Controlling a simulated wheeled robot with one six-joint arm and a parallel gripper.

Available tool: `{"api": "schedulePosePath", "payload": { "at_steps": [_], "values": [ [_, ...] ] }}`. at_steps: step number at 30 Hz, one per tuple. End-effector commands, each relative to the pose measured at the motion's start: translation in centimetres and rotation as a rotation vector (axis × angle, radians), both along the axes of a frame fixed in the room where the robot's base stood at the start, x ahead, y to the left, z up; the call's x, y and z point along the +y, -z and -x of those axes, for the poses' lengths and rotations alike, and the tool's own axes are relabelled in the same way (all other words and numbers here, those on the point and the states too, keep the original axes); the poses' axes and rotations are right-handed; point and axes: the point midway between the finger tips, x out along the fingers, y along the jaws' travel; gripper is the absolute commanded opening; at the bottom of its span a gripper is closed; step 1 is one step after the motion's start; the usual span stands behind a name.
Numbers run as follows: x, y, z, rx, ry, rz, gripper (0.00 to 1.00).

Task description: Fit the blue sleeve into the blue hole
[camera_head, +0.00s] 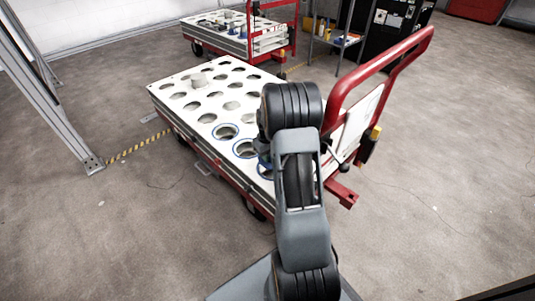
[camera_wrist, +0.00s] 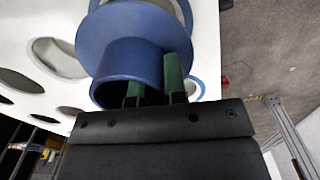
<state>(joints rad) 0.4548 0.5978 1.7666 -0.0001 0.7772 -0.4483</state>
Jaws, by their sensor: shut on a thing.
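The blue sleeve (camera_wrist: 128,62) is a flanged tube, large in the wrist view, with its open tube end toward the camera. My gripper (camera_wrist: 155,80) has green fingertips shut on the sleeve's wall near that open end. The sleeve is in front of the white hole plate (camera_wrist: 205,40); I cannot tell whether it touches it. A blue rim (camera_wrist: 197,88) shows partly behind the sleeve. In the head view, blue-rimmed holes (camera_head: 226,131) run along the plate's near side, one partly covered by my arm.
The plate (camera_head: 185,130) lies on a red-framed cart with a red handle (camera_head: 385,55) at the right. Many plain holes fill the rest of the plate. A second cart (camera_head: 230,35) stands behind. A metal post (camera_head: 45,85) stands at the left. Open floor lies around the near cart.

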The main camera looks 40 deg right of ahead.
Motion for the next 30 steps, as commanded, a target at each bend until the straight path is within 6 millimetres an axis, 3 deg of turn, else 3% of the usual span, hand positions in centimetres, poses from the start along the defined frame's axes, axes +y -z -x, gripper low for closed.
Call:
{"api": "schedulePosePath", "payload": {
  "at_steps": [10, 30],
  "values": [
    [0.0, 2.6, 0.0, -0.001, 0.000, 0.000, 0.00],
    [0.0, 2.7, 0.0, -0.001, 0.000, 0.000, 0.00]
  ]
}}
